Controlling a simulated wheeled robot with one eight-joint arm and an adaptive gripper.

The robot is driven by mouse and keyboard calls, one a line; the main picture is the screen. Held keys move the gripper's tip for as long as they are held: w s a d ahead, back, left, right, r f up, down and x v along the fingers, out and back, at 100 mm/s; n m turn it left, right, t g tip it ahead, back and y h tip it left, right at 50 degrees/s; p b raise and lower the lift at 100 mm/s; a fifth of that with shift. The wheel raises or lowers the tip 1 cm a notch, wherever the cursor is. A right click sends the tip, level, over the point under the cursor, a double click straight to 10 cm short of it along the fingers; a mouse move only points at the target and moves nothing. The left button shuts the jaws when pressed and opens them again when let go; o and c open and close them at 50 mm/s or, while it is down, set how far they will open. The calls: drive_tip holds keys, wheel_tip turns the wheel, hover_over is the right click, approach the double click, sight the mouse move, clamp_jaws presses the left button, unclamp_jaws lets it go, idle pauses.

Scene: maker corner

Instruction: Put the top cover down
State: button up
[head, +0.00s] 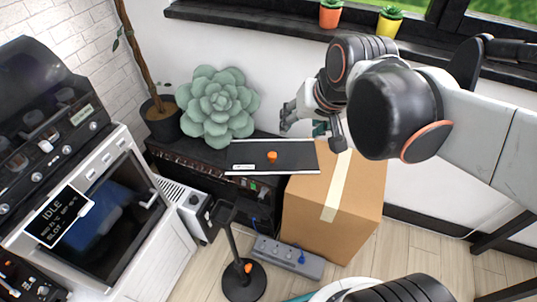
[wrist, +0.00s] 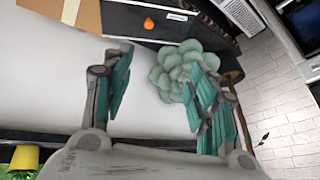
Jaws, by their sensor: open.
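The dark, see-through top cover (head: 38,85) belongs to the white and black machine (head: 75,215) at the left of the head view. The cover stands raised and tilted back above the machine's control strip. A part of the machine shows at the top right corner of the wrist view (wrist: 302,22). I cannot tell whether the cover shows there. My gripper (head: 312,124) is above the dark bench at the middle, far to the right of the cover. In the wrist view its teal-padded fingers (wrist: 162,85) are apart with nothing between them.
A pale green succulent (head: 217,107) and a potted trunk (head: 160,112) stand between my gripper and the machine. A cardboard box (head: 310,215) is below my arm. A black stand (head: 240,270) and a power strip (head: 287,258) occupy the floor. Potted plants (head: 330,15) line the sill.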

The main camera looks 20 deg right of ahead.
drive_tip(key=w+d+f+m+g+y+p, duration=0.15)
drive_tip(key=w+f+m, duration=0.35)
drive_tip(key=w, duration=0.5)
drive_tip(key=w+d+f+m+g+y+p, duration=0.15)
drive_tip(key=w+f+m, duration=0.35)
drive_tip(key=w, duration=0.6)
drive_tip(key=w+d+f+m+y, duration=0.1)
drive_tip(key=w+d+f+m, duration=0.1)
drive_tip(key=f, duration=0.4)
drive_tip(key=w+d+f+m+y, duration=0.2)
drive_tip(key=w+d+f, duration=0.1)
drive_tip(key=f, duration=0.2)
drive_tip(key=m+y+b, duration=0.2)
drive_tip(key=m, duration=0.2)
approach(273, 154)
drive_tip(key=shift+g, duration=0.3)
drive_tip(key=x, duration=0.5)
drive_tip(key=shift+w+a+f, duration=0.1)
drive_tip(key=shift+a+f, duration=0.1)
drive_tip(key=b+x, duration=0.2)
drive_tip(key=x, duration=0.3)
drive_tip(key=shift+w+f+b, duration=0.1)
drive_tip(key=shift+f+b, duration=0.05)
drive_tip(key=shift+b, duration=0.25)
clamp_jaws()
drive_tip(key=shift+w, duration=0.1)
